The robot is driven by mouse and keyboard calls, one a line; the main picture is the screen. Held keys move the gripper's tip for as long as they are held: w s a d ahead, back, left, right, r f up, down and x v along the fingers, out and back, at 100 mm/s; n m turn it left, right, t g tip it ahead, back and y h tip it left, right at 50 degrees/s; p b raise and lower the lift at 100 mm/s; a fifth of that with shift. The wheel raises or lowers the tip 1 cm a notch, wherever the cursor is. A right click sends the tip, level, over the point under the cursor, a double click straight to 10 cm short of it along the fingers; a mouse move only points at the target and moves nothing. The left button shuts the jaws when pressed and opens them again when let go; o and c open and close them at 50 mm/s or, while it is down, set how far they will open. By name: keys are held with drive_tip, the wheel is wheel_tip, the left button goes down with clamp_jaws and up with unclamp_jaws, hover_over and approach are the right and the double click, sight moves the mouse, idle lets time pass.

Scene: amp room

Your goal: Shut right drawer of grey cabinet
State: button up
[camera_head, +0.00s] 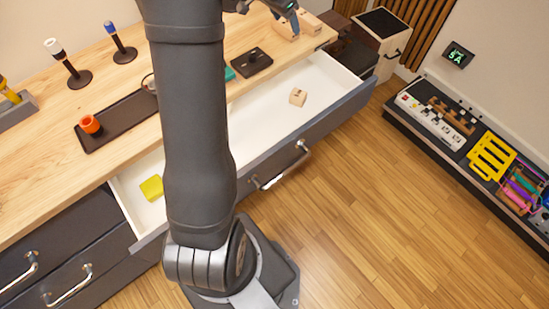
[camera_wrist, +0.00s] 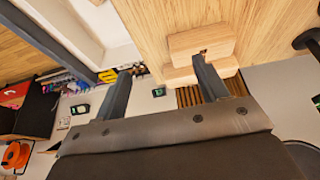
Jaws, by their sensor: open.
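The grey cabinet (camera_head: 98,215) has a wooden top. Its right drawer (camera_head: 325,118) is pulled out, showing a white interior, a dark grey front and a silver handle (camera_head: 281,169). A small wooden block (camera_head: 298,97) and a yellow block (camera_head: 152,188) lie inside. My arm hides the middle of the drawer. My gripper (camera_head: 288,10) is above the back of the wooden top, partly cut off by the picture edge. In the wrist view, my gripper (camera_wrist: 160,75) has its fingers apart with nothing held. The drawer's white interior (camera_wrist: 85,25) shows at the upper left there.
Wooden blocks (camera_head: 285,29) sit on the top near my gripper; they also show in the wrist view (camera_wrist: 200,45). A black tray (camera_head: 120,120) with an orange cup stands on the left. A low shelf with gear (camera_head: 455,125) is at right. The floor before the drawer is clear.

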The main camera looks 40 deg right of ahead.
drive_tip(key=shift+r, duration=0.1)
drive_tip(key=c, duration=1.1)
wheel_tip(320, 180, up, 4)
drive_tip(key=shift+r, duration=0.15)
clamp_jaws()
drive_tip(key=s+d+m+t+y, duration=0.25)
drive_tip(key=s+m, duration=0.35)
drive_tip(key=s, duration=0.7)
drive_tip(key=s+d+m+t+y, duration=0.1)
drive_tip(key=s+m+t, duration=0.35)
drive_tip(key=s, duration=0.85)
drive_tip(key=s+d+m+t+y, duration=0.1)
drive_tip(key=s+d+m+t, duration=0.1)
drive_tip(key=s+m, duration=0.8)
drive_tip(key=s+f+n, duration=0.3)
drive_tip(key=f, duration=1.4)
drive_tip(key=shift+m, duration=0.25)
drive_tip(key=shift+w+r+x, duration=0.25)
drive_tip(key=shift+r+x, duration=0.05)
drive_tip(key=shift+x, duration=1.85)
drive_tip(key=shift+w+r+x, duration=0.25)
drive_tip(key=shift+w+x, duration=0.05)
drive_tip(key=shift+x, duration=1.8)
drive_tip(key=shift+w+r+x, duration=0.25)
drive_tip(key=shift+r+x, duration=0.05)
drive_tip(key=shift+x, duration=1.85)
